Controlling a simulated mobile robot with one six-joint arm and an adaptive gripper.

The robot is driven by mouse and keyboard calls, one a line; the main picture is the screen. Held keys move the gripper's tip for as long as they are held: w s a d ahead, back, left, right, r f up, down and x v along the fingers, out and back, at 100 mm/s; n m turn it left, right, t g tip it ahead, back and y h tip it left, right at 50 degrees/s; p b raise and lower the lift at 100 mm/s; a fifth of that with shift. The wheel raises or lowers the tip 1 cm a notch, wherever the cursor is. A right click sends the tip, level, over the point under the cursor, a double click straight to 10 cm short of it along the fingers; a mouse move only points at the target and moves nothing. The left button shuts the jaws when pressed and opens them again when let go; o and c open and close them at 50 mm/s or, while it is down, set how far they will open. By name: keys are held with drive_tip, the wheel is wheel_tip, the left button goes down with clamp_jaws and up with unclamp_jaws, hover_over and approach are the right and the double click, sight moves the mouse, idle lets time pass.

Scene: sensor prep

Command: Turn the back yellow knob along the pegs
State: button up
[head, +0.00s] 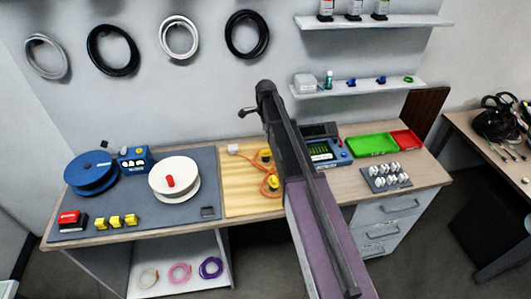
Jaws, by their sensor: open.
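The back yellow knob (265,155) stands on the pale wooden board (240,196), close to the left side of my arm. A second yellow knob (273,182) is nearer the front, partly against the arm. An orange cable (263,187) runs on the board by the knobs from a small white block (233,149). Pegs are too small to make out. My gripper (242,113) appears as a small dark shape at the far end of my arm, above and left of the back knob. It is open and apart from the knob; its fingers are hard to see.
Left on the grey mat (125,195) are a blue spool (90,172), a white spool (174,180) and yellow clips (115,221). Right of my arm are a blue meter (325,150), a green tray (371,146) and a rack of white parts (385,177). Shelves hang behind.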

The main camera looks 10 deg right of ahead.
sight(266, 150)
drive_tip(key=shift+f+b, duration=4.7)
drive_tip(key=shift+f, duration=0.3)
clamp_jaws()
